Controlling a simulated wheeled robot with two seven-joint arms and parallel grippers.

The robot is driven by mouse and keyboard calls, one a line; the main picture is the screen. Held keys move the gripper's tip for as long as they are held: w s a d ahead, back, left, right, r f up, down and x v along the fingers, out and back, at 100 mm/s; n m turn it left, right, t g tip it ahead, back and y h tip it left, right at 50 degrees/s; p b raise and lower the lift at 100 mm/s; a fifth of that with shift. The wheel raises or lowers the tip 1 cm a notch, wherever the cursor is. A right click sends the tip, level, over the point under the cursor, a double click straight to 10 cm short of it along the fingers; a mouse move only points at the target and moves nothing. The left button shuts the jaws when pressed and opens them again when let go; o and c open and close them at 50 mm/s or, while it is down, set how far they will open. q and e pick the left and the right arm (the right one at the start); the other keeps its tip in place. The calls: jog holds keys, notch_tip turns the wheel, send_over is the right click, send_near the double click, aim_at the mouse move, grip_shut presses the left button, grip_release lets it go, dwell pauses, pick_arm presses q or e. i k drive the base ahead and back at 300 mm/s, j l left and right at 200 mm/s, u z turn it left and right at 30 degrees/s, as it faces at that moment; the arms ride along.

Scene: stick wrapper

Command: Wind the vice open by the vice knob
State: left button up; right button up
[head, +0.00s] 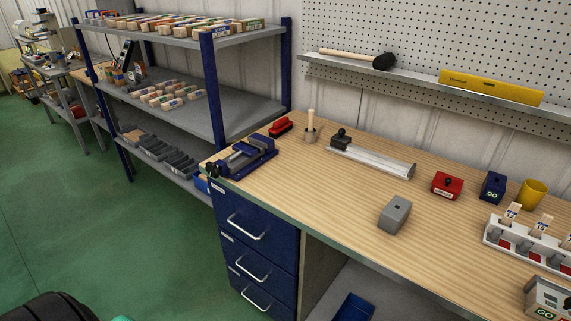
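A blue vice (247,156) sits on the left end of the wooden workbench, near its front corner. Its dark vice knob (212,169) is at the vice's front left end, by the bench edge. The gap between the jaws is too small to judge. Neither of my grippers shows in the head view. A dark rounded shape at the bottom left seems to be part of my own body.
Blue-post shelving (209,85) stands close behind the vice. Green floor (120,235) is clear at left.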

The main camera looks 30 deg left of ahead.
aim_at(213, 170)
jog(key=i+j+z, duration=0.1)
jog(key=j+z, duration=0.65)
jog(key=z, duration=0.2)
jog(key=j+z, duration=0.45)
jog(key=k+j+z, duration=0.1)
jog(key=j+z, duration=0.2)
jog(key=z, duration=0.15)
jog(key=k+j+z, duration=0.25)
jog(key=j, duration=0.45)
jog(key=k+j+z, duration=0.3)
jog(key=k+j, duration=0.2)
jog(key=j, duration=0.15)
jog(key=k+j+z, duration=0.25)
jog(key=k+j, duration=0.25)
